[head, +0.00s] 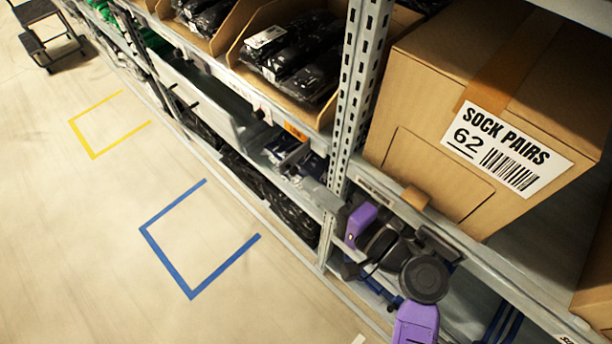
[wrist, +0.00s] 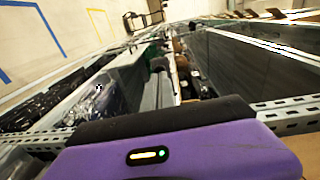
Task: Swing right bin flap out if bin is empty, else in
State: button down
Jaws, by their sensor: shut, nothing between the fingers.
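My gripper (head: 322,196) is shut and empty, by the perforated rack post at the lower shelf level in the head view. In the wrist view my purple wrist housing fills the bottom and the fingertips cannot be made out. A long grey panel (head: 205,100), perhaps a bin flap, stands along the lower shelf, left of and apart from my gripper; a grey panel also shows in the wrist view (wrist: 125,82). Plastic-wrapped dark packages (head: 287,152) lie between that panel and the post; they also show in the wrist view (wrist: 95,98). I cannot tell which panel is the right flap.
A cardboard box (head: 420,165) labelled "SOCK PAIRS 62" sits on the shelf right of the post (head: 357,85). Open cardboard bins (head: 245,50) hold dark packages above. Blue tape (head: 165,255) and yellow tape (head: 82,135) mark clear floor. A cart (head: 45,35) stands far left.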

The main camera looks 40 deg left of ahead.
jog(key=shift+w+a, duration=0.2)
jog(key=shift+a, duration=1.1)
